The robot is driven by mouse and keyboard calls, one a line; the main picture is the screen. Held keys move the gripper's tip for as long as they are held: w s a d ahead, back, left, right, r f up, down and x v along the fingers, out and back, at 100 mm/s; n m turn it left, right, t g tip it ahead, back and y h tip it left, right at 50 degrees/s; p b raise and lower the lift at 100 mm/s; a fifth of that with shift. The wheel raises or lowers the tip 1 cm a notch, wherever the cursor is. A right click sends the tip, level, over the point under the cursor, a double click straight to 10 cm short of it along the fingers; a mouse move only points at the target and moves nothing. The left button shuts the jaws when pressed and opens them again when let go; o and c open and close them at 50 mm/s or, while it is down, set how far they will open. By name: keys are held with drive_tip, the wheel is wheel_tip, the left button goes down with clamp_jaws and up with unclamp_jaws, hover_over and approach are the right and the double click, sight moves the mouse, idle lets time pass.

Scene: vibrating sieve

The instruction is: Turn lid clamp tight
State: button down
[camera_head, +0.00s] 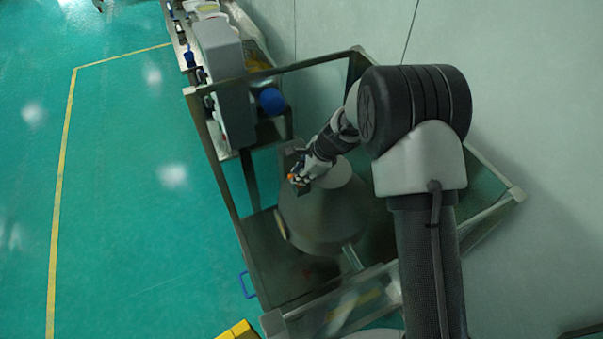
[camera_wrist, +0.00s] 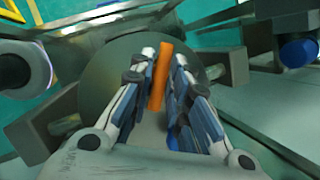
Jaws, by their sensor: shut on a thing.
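The lid clamp shows as an orange bar (camera_wrist: 160,76) between the two fingers of my gripper (camera_wrist: 163,62) in the wrist view. In the head view my gripper (camera_head: 298,180) is at the upper left of the grey sieve (camera_head: 325,217), with a small orange part of the clamp (camera_head: 292,178) showing at the fingertips. The round grey lid (camera_wrist: 105,85) lies behind the fingers in the wrist view. How tight the clamp is cannot be seen.
A metal frame (camera_head: 228,172) surrounds the sieve. A grey machine (camera_head: 222,75) with a blue round part (camera_head: 271,101) stands at the upper left, near my arm. A grey block (camera_wrist: 232,66) shows right of the fingers. Green floor (camera_head: 130,180) is open at the left.

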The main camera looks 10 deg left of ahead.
drive_tip(key=shift+w+r+n, duration=0.1)
drive_tip(key=shift+w+n, duration=0.15)
drive_tip(key=shift+n, duration=0.05)
drive_tip(key=n+g+b, duration=0.1)
drive_tip(key=n, duration=0.1)
drive_tip(key=shift+w+n+b, duration=0.1)
drive_tip(key=shift+n+b, duration=0.2)
drive_tip(key=shift+b, duration=0.05)
drive_tip(key=shift+r+n+g+b, duration=0.1)
drive_tip(key=shift+n+g+b, duration=0.4)
drive_tip(key=shift+n, duration=0.6)
drive_tip(key=c, duration=1.6)
unclamp_jaws()
drive_tip(key=shift+d, duration=0.1)
